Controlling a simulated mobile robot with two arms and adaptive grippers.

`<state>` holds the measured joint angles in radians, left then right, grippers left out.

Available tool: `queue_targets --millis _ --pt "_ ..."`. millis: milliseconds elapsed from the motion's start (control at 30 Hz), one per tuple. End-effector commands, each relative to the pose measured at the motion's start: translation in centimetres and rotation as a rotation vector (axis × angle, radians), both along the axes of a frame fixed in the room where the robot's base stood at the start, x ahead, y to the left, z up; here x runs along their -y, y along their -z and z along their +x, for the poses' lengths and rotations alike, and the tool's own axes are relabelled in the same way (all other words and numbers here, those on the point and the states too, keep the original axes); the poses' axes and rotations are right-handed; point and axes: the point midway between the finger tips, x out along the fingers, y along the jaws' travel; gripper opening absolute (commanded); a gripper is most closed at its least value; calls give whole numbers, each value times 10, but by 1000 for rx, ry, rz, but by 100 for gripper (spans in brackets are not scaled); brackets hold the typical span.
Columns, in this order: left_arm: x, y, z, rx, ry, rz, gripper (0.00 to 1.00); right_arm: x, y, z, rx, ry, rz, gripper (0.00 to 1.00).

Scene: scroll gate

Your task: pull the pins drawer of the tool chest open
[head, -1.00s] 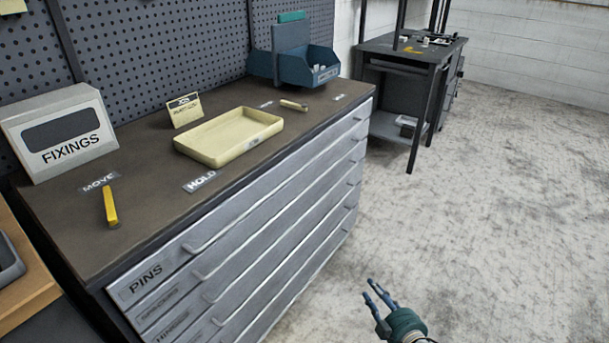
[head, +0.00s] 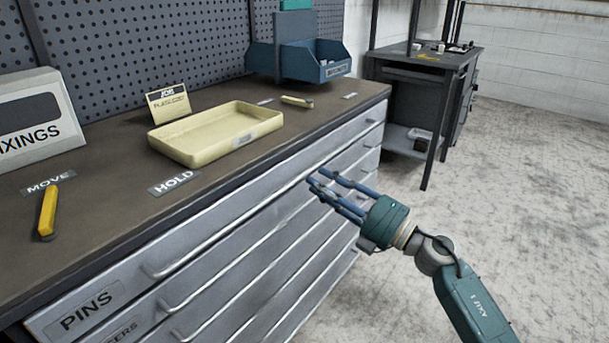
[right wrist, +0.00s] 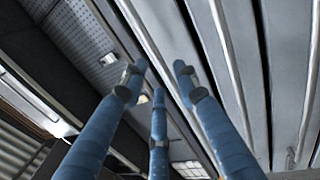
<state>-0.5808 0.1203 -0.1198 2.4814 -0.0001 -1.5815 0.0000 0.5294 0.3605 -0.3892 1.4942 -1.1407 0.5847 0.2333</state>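The pins drawer (head: 215,222) is the top drawer of the grey tool chest, with a PINS label (head: 88,309) at its left end. It looks shut, its front in line with the drawers below. Its long bar handle (head: 200,252) runs along the front. My right gripper (head: 318,180) is in front of the chest's upper drawers, right of the middle of the head view, fingers pointing left towards the handle. In the right wrist view its blue fingers (right wrist: 158,82) are spread with nothing between them. I cannot tell whether a fingertip touches the handle. My left gripper is not in view.
On the chest top are a cream tray (head: 165,147), a yellow bar (head: 47,212), a FIXINGS box (head: 35,120), a small card (head: 168,103) and a blue bin (head: 330,70). A dark bench (head: 425,62) stands behind. The floor at the right is clear.

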Motion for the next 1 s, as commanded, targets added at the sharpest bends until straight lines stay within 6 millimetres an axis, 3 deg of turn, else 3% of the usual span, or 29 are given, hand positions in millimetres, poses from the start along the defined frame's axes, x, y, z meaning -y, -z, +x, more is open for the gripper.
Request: queue_targets --millis 100,300,667,700,833,1000 --pt "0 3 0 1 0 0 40 -19 -5 13 1 -1 3 30" --pt "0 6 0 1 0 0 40 -38 -9 28 -1 0 3 30" --pt "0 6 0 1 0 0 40 -43 -10 31 -2 1 1 30" --pt "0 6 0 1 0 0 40 -43 -10 31 -2 1 1 28" --pt "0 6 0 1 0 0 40 -43 -10 31 -2 1 1 2" --pt "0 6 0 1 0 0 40 -43 -9 31 -2 1 0 0"
